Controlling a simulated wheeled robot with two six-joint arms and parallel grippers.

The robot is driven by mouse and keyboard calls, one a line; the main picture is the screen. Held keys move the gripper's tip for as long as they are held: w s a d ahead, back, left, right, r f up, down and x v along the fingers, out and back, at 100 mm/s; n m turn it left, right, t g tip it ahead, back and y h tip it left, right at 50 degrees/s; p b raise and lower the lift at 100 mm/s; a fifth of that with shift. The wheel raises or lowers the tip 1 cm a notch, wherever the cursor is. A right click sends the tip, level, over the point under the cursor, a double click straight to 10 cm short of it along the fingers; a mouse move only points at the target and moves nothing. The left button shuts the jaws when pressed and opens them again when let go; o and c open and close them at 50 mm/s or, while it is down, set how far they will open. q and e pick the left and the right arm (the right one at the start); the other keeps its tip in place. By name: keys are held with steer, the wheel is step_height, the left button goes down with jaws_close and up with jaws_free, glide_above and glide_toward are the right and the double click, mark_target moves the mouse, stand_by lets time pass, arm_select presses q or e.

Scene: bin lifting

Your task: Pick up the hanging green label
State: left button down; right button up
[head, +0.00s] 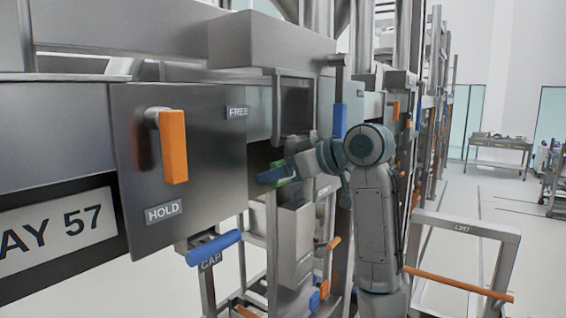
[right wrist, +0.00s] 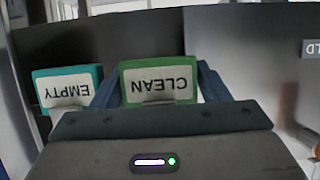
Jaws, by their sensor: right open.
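The green label (right wrist: 160,65), reading CLEAN, appears upside down in the right wrist view. My right gripper (right wrist: 158,80) is open, with one blue finger at each side of the green label; I cannot tell whether either finger touches it. In the head view my right gripper (head: 277,174) reaches left into a recess beside the grey panels, with a bit of green at its fingers. The lower part of the label is hidden behind my gripper body. My left gripper is not in view.
A teal label (right wrist: 68,74) reading EMPTY hangs just left of the green one, close to the left finger. In the head view, an orange handle (head: 173,146) and a blue handle (head: 213,247) stick out from the panels.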

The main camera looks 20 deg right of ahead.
steer(key=shift+s+d, duration=0.1)
steer(key=shift+d, duration=0.05)
steer(key=c, duration=0.5)
steer(key=shift+r+b, duration=0.6)
steer(key=shift+b, duration=0.15)
steer(key=s+d+b, duration=0.2)
steer(key=s+d, duration=0.1)
steer(key=s, duration=0.1)
steer(key=s+d+b, duration=0.3)
steer(key=s+d, duration=0.1)
steer(key=s, duration=0.1)
steer(key=s+d+r+b, duration=0.1)
steer(key=s+d+b, duration=0.1)
steer(key=s+d, duration=0.2)
steer(key=shift+s+b, duration=0.3)
steer(key=shift+s, duration=0.25)
